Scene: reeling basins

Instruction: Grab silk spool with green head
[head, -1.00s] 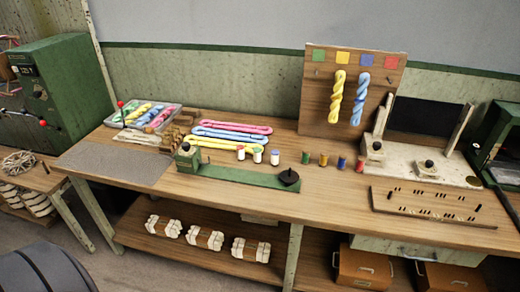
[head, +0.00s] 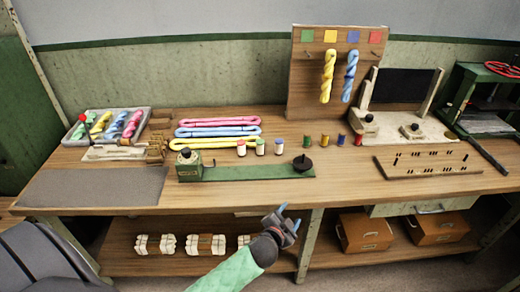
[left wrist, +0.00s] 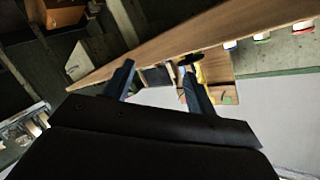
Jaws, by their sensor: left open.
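Three white spools with coloured heads stand upright in a row on the table, behind the green bar. The middle one (head: 260,147) appears to have the green head. It shows more clearly in the left wrist view (left wrist: 262,38), where the picture is upside down. A small all-green spool (head: 307,141) stands further right. My left gripper (head: 290,214) is open and empty, in front of the table's front edge and apart from the spools. Its two fingers also show spread in the left wrist view (left wrist: 158,70). My right gripper is not in view.
A green bar (head: 240,173) with a black knob (head: 302,163) lies between the table's front edge and the white spools. Yellow, blue and red spools stand right of the green one. Pink, blue and yellow skeins (head: 217,121) lie behind. A pegged board (head: 428,162) lies right.

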